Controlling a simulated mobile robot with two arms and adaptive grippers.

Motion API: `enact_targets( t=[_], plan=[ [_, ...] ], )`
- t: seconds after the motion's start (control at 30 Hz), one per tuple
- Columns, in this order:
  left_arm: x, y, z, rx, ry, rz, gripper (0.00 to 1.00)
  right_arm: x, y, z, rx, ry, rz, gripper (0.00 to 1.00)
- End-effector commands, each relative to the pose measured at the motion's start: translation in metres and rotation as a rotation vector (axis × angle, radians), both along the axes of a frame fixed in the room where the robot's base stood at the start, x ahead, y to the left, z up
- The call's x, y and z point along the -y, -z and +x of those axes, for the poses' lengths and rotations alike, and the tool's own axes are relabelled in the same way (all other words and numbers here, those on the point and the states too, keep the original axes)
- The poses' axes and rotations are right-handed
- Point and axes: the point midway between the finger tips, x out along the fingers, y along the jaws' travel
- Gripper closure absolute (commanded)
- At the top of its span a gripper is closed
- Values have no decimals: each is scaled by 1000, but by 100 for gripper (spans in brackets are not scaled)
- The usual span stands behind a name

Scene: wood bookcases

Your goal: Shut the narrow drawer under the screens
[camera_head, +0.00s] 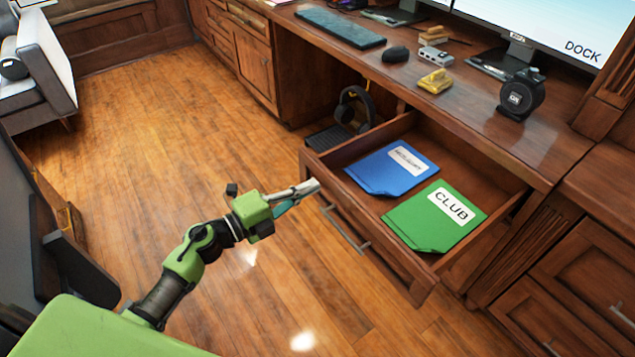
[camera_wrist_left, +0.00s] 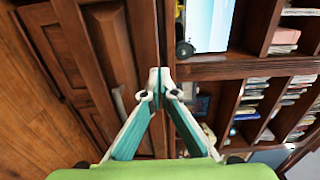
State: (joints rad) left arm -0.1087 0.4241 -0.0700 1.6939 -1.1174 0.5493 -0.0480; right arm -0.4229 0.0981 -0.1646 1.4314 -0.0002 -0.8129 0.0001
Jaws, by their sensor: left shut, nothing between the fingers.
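The narrow drawer (camera_head: 395,262) under the screens (camera_head: 555,22) stands pulled well out from the desk. A blue folder (camera_head: 385,172) and a green folder marked CLUB (camera_head: 430,222) lie flat in it. Its front has a metal bar handle (camera_head: 345,230). My left gripper (camera_head: 316,187) is shut and empty, with its fingertips at the left end of the drawer front. I cannot tell if they touch it. In the left wrist view the closed fingertips (camera_wrist_left: 160,82) show against brown wood, with a metal handle (camera_wrist_left: 118,103) to their left. My right gripper is out of view.
The desk top holds a keyboard (camera_head: 341,27), a mouse (camera_head: 396,54), a yellow object (camera_head: 435,81) and a round black device (camera_head: 521,95). Headphones (camera_head: 354,108) hang in the opening left of the drawer. The wood floor (camera_head: 150,150) is largely clear. A grey armchair (camera_head: 38,70) stands at the far left.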

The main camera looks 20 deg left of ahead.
Motion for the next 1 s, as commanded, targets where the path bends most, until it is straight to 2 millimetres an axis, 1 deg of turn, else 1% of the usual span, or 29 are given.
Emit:
enact_targets(
  t=[0.03,0.1,0.2,0.77,0.87,1.0],
  plan=[
    [5,-1,6,2,1,0,100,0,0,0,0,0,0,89],
    [10,0,13,1,-1,-1,100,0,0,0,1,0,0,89],
    [15,0,19,1,-1,-1,100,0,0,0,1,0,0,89],
    [19,0,24,0,0,0,100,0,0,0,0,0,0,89],
    [23,-1,30,1,0,0,100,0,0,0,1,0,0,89],
    [34,-2,44,2,0,0,100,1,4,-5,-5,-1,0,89]
  ],
)
